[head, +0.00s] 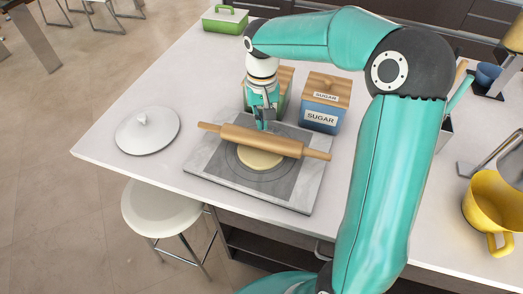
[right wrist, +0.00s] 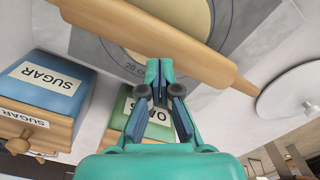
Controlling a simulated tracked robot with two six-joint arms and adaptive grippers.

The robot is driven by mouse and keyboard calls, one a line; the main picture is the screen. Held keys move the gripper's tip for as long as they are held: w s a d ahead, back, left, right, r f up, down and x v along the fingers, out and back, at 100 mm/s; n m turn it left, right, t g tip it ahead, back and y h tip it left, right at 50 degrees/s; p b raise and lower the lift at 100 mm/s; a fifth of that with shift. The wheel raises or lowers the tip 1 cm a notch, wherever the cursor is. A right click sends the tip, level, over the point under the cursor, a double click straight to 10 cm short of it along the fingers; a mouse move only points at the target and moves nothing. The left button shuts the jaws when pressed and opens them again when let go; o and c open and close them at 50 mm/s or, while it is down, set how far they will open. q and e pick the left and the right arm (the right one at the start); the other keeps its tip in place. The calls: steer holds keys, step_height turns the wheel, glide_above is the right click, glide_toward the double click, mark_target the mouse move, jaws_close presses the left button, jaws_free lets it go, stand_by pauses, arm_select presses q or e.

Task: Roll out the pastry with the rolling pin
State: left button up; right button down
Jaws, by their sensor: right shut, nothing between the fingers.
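The wooden rolling pin (head: 263,140) lies across the pale round pastry (head: 258,158) in the head view. Both are on a pastry board (head: 199,164) with a grey mat. The pin hides the far part of the pastry. My right gripper (head: 264,126) is shut and empty, at the pin's far side near its middle. In the right wrist view, its closed fingertips (right wrist: 159,66) are beside the rolling pin (right wrist: 165,38), with the pastry (right wrist: 180,15) beyond it. I cannot tell whether the fingertips touch the pin. My left gripper is not in view.
A blue sugar canister (head: 320,118) and a green canister (right wrist: 122,110) stand just behind the board. A white lid (head: 147,131) lies to the left, with bare counter (head: 180,95) behind it. A yellow jug (head: 488,205) stands at the right. A white stool (head: 160,208) is below the front edge.

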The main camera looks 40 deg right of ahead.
steer(key=shift+f, duration=0.25)
steer(key=shift+f+b, duration=0.85)
steer(key=shift+f, duration=0.05)
steer(key=shift+s+a, duration=0.1)
steer(key=shift+a, duration=0.1)
steer(key=shift+s+a+r+b, duration=0.1)
steer(key=shift+s+a+b, duration=0.2)
steer(key=shift+a, duration=0.3)
steer(key=shift+s+a+b, duration=0.2)
steer(key=shift+s+a, duration=0.15)
steer(key=shift+a, duration=0.25)
steer(key=shift+r, duration=0.15)
steer(key=shift+r+p, duration=0.85)
steer(key=shift+r, duration=0.05)
steer(key=shift+w+d, duration=0.15)
steer(key=shift+d, duration=0.05)
steer(key=shift+f, duration=0.3)
